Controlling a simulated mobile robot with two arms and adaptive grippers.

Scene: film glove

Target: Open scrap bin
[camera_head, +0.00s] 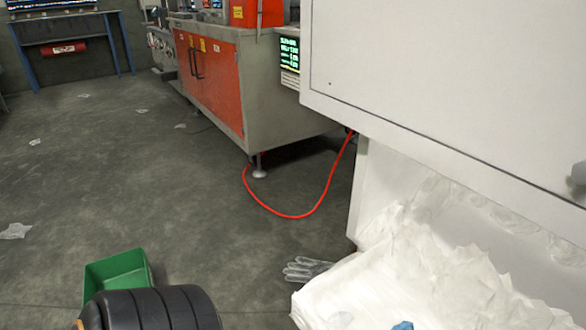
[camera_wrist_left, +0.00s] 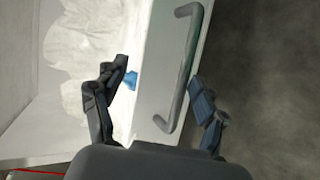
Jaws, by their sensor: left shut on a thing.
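The scrap bin is the white pull-out box at the lower right, tipped or pulled out from the white machine, with crumpled whitish film scrap (camera_head: 420,265) showing in it. In the left wrist view its white front panel (camera_wrist_left: 150,95) crosses the picture with a grey bar handle (camera_wrist_left: 183,75). My left gripper (camera_wrist_left: 157,103) has one dark finger on the film side of the panel and the other beyond the handle, shut on the bin's front. Exact finger contact is hard to see. My right gripper is in neither view.
A white machine body (camera_head: 440,75) overhangs the bin. A green bin (camera_head: 117,272) stands at lower left. A red cable (camera_head: 300,215) loops below the orange-doored cabinet (camera_head: 210,80). Open floor lies left, with small scraps.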

